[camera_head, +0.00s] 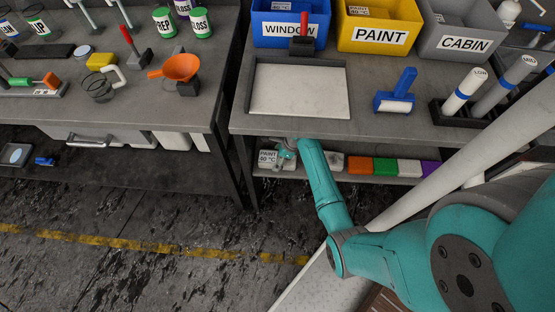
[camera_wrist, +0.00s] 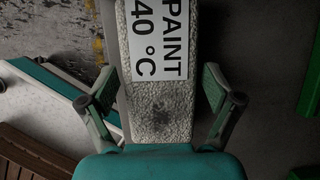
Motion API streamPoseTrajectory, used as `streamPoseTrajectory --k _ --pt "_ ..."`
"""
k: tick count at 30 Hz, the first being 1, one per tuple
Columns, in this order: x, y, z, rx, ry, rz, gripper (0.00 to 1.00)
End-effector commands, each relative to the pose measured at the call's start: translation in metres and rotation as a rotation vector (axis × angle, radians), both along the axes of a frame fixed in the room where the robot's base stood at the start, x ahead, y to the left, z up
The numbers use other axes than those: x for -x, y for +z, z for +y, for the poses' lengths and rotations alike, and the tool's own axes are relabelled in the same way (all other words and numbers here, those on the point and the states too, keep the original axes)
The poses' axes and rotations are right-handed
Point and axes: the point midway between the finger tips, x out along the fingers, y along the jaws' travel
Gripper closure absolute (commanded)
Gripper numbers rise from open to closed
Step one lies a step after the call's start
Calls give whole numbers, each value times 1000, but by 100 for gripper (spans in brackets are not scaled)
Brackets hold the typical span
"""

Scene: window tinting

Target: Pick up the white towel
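A white, rough-textured towel (camera_wrist: 158,100) with a "PAINT 40 °C" label fills the middle of the wrist view. A dark smudge or shadow lies on it between my fingers. My gripper (camera_wrist: 160,82) is open, with one finger on each side of the towel and a gap on the right. In the head view, my gripper (camera_head: 287,151) reaches the lower shelf beside the labelled white towel (camera_head: 268,165). My arm and the bench edge hide part of that spot. Another white item (camera_head: 410,169) sits in the shelf's row.
The lower shelf also holds orange (camera_head: 360,165), green (camera_head: 384,166) and purple (camera_head: 430,168) items. Above is the grey bench (camera_head: 240,122) with a pale-filled tray (camera_head: 252,98), a blue roller (camera_head: 398,90) and labelled bins (camera_head: 380,36). The floor in front is open.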

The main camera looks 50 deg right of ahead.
Motion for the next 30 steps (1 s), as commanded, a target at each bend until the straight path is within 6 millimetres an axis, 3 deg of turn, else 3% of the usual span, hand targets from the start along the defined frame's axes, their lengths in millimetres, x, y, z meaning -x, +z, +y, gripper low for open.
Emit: streamPoseTrajectory --k 1,5,17,25,30 --pt "0 0 0 0 0 0 32" --pt "0 0 0 0 0 0 65" --pt "0 4 0 0 0 0 66" --pt "0 39 0 2 1 -3 66" --pt "26 34 31 -2 2 1 66"
